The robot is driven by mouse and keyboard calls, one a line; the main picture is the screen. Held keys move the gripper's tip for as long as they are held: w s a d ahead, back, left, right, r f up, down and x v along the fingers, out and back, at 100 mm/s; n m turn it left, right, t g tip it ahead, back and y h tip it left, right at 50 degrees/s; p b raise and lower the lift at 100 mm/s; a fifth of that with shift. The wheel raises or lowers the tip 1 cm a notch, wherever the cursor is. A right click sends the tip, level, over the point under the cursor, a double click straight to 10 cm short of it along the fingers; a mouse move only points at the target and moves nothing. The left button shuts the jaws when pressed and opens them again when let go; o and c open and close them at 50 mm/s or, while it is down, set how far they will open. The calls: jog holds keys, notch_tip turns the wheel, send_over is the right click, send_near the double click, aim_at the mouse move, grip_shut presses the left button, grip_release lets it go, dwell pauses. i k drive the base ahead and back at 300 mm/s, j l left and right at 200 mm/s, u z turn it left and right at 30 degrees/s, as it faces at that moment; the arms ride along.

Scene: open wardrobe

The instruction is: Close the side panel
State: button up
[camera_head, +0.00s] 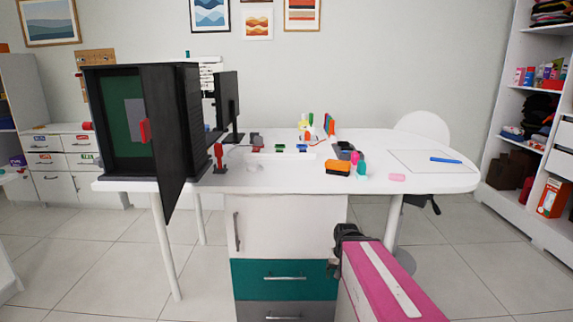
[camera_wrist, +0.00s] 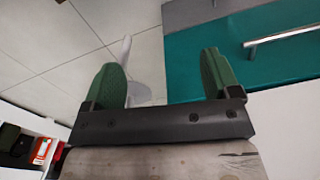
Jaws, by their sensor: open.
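The side panel (camera_head: 168,130) is a black door on the black computer case (camera_head: 193,110), which stands on the left of the white table. The panel is swung open toward me, past the table's front edge, with a red handle (camera_head: 144,131) on it. Inside the case a green board and a grey part show. My gripper (camera_head: 348,240) is low in front of the drawers, to the right of and below the panel, apart from it. In the wrist view my gripper (camera_wrist: 167,78) has its two green fingers wide apart with nothing between them.
The white table (camera_head: 430,172) holds a monitor (camera_head: 227,103), an orange and black item (camera_head: 338,167), small coloured items and a blue pen (camera_head: 445,160). A drawer unit with a teal drawer (camera_head: 284,279) stands below. It is close to my gripper in the wrist view (camera_wrist: 245,55).

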aim_at(162, 125)
jog(key=u, duration=1.6)
